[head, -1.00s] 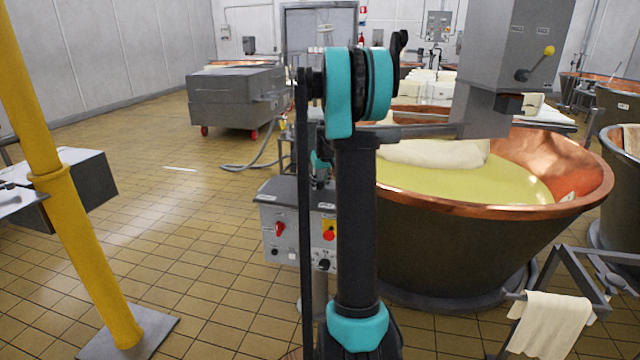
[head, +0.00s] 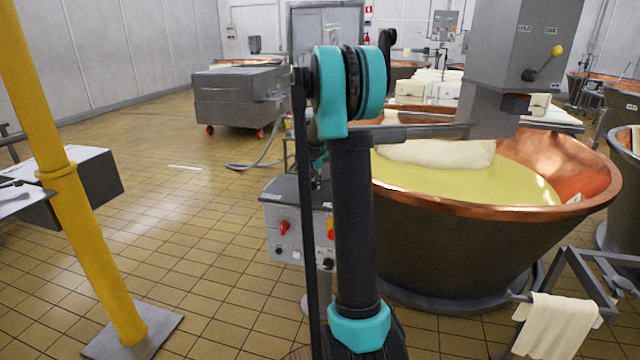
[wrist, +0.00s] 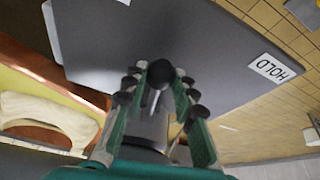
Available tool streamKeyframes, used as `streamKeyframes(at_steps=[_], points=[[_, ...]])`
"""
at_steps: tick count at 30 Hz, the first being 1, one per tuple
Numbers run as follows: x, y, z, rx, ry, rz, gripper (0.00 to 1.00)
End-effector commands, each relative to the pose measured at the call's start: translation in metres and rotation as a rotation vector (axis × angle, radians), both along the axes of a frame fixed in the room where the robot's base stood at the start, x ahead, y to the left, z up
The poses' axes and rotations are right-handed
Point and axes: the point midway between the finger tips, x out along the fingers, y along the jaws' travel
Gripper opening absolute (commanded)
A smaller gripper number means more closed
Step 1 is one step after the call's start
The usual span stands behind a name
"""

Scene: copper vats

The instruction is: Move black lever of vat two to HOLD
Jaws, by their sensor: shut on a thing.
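In the wrist view, the black lever's round knob (wrist: 160,72) sits on a thin metal rod between the green fingers of my gripper (wrist: 158,90). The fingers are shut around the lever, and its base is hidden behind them. The dark grey panel (wrist: 205,50) lies beyond, with a white HOLD label (wrist: 277,68) right of the lever and apart from it. In the head view, the grey control cabinet (head: 283,245) stands left of the copper vat (head: 440,240). My arm hides most of the gripper and the lever there.
A lever with a yellow knob (head: 557,50) is on the grey box above the vat. The cabinet front has a red switch (head: 284,228). A yellow post (head: 85,230) stands at left, and a cloth (head: 556,325) hangs at lower right. Tiled floor is open between post and cabinet.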

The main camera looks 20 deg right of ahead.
Motion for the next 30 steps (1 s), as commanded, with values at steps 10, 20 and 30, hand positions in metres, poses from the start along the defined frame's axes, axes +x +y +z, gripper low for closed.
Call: streamKeyframes(at_steps=[10, 20, 30], points=[[0.023, 0.037, 0.0, -0.001, 0.0, -0.323, 0.0], [0.05, 0.058, 0.0, -0.001, -0.001, -0.611, 0.0], [0.07, 0.068, 0.0, 0.0, -0.001, -0.794, 0.0]])
